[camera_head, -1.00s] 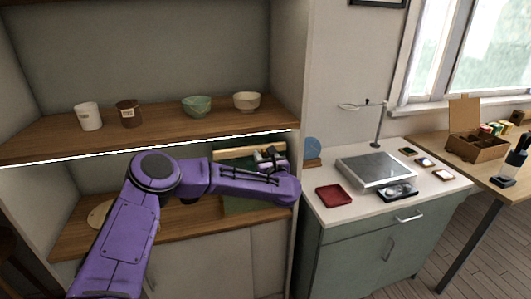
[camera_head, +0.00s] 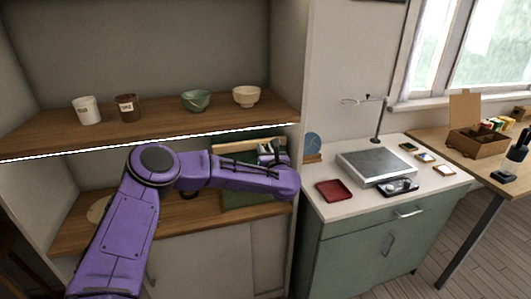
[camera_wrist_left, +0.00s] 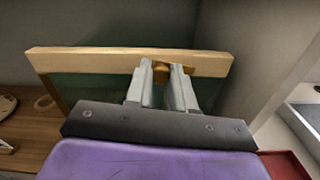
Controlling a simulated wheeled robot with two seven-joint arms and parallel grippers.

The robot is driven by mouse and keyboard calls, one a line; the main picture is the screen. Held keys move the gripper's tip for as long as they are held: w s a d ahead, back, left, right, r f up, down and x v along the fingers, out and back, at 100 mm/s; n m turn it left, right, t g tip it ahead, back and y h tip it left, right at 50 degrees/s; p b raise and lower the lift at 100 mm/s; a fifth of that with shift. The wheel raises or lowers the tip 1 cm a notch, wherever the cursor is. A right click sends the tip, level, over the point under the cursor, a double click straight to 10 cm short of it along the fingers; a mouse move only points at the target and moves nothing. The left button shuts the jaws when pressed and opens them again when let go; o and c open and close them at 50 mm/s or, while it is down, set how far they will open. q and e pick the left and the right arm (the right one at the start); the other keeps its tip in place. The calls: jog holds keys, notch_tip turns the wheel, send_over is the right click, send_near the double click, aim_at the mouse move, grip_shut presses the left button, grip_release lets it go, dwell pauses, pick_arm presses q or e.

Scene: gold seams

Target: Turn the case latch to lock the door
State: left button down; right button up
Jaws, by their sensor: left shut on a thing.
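The case (camera_head: 240,199) stands at the right end of the lower shelf, partly hidden by my left arm. Its green panel and pale wooden top rail (camera_wrist_left: 90,61) show in the left wrist view. The latch (camera_wrist_left: 161,71) is a small brass-coloured piece at the top rail. My left gripper (camera_head: 272,149) is at the case's upper right. In the left wrist view its two fingers (camera_wrist_left: 162,82) are shut on the latch, one on each side. The fingers hide part of the latch, and its exact angle is hard to tell.
The upper shelf (camera_head: 160,128) holds two cups and two bowls, above my left arm. The cabinet's side wall stands close to the right of the case. A counter with a red tray (camera_head: 336,190) and a metal-topped device (camera_head: 375,166) lies farther right.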

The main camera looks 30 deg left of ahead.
pick_arm(q)
jog(key=shift+m+b, duration=0.35)
jog(key=shift+m, duration=7.75)
jog(key=shift+f, duration=0.1)
jog(key=c, duration=1)
grip_release()
